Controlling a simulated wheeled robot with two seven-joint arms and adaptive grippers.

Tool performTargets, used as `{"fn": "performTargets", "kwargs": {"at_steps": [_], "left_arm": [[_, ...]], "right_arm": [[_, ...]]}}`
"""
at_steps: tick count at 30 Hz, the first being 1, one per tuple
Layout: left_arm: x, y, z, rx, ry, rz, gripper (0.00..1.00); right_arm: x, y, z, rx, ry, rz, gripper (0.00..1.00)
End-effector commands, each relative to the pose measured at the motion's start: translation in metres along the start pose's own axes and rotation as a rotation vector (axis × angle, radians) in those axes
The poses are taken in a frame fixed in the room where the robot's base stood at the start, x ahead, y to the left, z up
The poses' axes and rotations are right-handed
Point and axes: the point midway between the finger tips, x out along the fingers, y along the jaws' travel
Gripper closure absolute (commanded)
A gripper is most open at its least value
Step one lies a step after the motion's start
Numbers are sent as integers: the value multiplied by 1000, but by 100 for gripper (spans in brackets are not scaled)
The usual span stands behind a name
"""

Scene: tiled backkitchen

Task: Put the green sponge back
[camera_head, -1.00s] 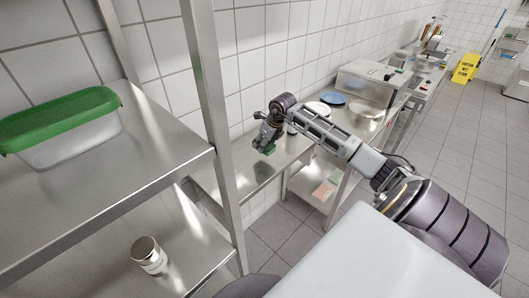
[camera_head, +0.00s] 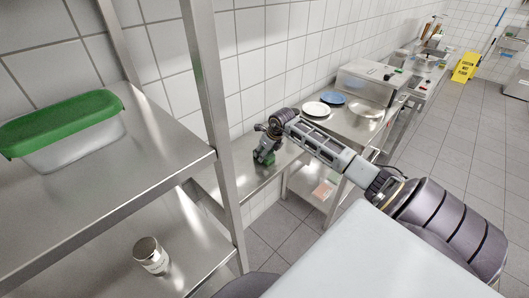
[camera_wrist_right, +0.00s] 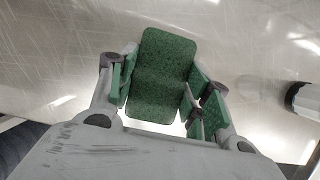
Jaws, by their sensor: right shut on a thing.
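The green sponge (camera_wrist_right: 162,75) is between the fingers of my right gripper (camera_wrist_right: 160,88) in the right wrist view. The gripper is shut on it, and the fingers' inner pads are also green. In the head view my right gripper (camera_head: 264,155) hangs down over the low steel surface (camera_head: 243,176) beside the tiled wall. Only a little green shows at its fingertips there. Whether the sponge touches the steel I cannot tell. My left gripper is not in view.
A white container with a dark end (camera_wrist_right: 301,97) is right of the sponge in the wrist view. A steel rack post (camera_head: 212,120) stands left of my gripper. Its shelves hold a green-lidded box (camera_head: 65,130) and a jar (camera_head: 151,255). Plates (camera_head: 317,108) stand farther right.

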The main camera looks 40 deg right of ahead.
Motion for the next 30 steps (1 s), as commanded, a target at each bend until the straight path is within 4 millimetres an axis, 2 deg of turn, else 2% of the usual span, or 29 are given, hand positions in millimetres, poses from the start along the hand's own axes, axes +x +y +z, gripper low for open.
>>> {"fn": "performTargets", "kwargs": {"at_steps": [12, 13, 18, 30], "left_arm": [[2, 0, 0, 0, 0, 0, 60], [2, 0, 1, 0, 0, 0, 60], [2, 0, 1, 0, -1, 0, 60], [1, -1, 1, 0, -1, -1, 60]], "right_arm": [[4, 0, -2, -1, 0, -1, 70], [4, 0, -2, -1, 0, -1, 50], [3, 0, -1, 0, 0, 0, 30], [2, 0, -1, 0, 0, 0, 30]]}}
